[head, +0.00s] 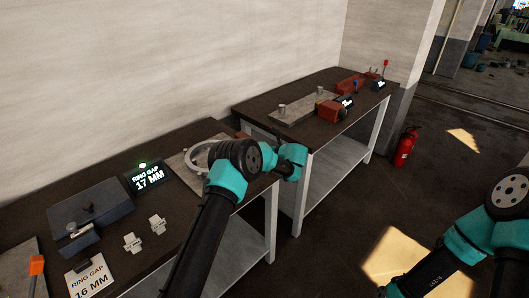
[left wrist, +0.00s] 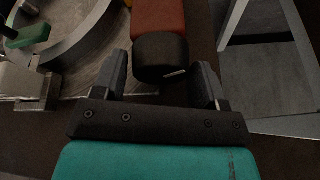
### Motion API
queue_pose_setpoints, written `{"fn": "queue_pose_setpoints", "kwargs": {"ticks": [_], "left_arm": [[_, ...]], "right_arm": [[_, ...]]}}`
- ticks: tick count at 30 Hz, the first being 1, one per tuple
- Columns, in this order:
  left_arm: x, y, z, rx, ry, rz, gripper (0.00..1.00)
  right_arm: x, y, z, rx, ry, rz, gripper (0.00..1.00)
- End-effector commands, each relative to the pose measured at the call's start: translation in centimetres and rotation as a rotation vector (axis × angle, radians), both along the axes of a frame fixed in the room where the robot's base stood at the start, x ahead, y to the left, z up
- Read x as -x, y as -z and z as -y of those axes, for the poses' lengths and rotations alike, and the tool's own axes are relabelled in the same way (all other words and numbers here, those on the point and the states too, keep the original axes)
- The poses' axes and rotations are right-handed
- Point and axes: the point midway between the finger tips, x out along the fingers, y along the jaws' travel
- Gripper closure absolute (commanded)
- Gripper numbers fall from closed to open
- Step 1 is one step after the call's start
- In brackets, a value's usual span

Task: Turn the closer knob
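The closer knob (left wrist: 160,57) is a dark round cylinder with a white mark, on the end of a red housing (left wrist: 158,17) in the left wrist view. My left gripper (left wrist: 162,76) is open, with one finger on each side of the knob. I cannot tell whether either finger touches it. In the head view my left arm covers the knob; a sliver of red housing (head: 242,134) shows behind the wrist. My left fingers are hidden there. My right arm is at the lower right, its gripper out of view.
A grey ring (head: 193,157) lies on a metal plate beside the knob. A display (head: 148,178) reads "RING GAP 17 MM", with a green light. A sign (head: 90,280) reads "RING GAP 16 MM". A second table (head: 252,107) holds another red unit (head: 331,110). A fire extinguisher (head: 405,147) stands right.

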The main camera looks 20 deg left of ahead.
Motion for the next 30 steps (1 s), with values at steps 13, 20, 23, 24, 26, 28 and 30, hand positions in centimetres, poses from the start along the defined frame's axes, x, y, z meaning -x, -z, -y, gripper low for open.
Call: {"fn": "queue_pose_setpoints", "kwargs": {"ticks": [13, 20, 23, 24, 26, 28, 30], "left_arm": [[0.0, -0.04, 0.03, 0.002, 0.0, 0.004, 0.67], [0.04, -0.08, -0.02, 0.042, 0.001, 0.083, 0.67], [0.07, -0.05, -0.01, 0.07, 0.002, 0.14, 0.67], [0.08, -0.03, 0.01, 0.081, 0.003, 0.161, 0.67], [0.09, -0.06, 0.0, 0.095, 0.002, 0.188, 0.67], [0.08, -0.09, 0.02, 0.106, 0.002, 0.21, 0.67], [0.08, -0.09, 0.03, 0.112, 0.002, 0.222, 0.67]], "right_arm": [[0.0, 0.0, 0.0, 0.0, 0.0, 0.0, 0.19], [0.0, 0.0, 0.0, 0.0, 0.0, 0.0, 0.19], [0.0, 0.0, 0.0, 0.0, 0.0, 0.0, 0.19], [0.0, 0.0, 0.0, 0.0, 0.0, 0.0, 0.19], [0.0, 0.0, 0.0, 0.0, 0.0, 0.0, 0.19], [0.0, 0.0, 0.0, 0.0, 0.0, 0.0, 0.19], [0.0, 0.0, 0.0, 0.0, 0.0, 0.0, 0.19]]}}
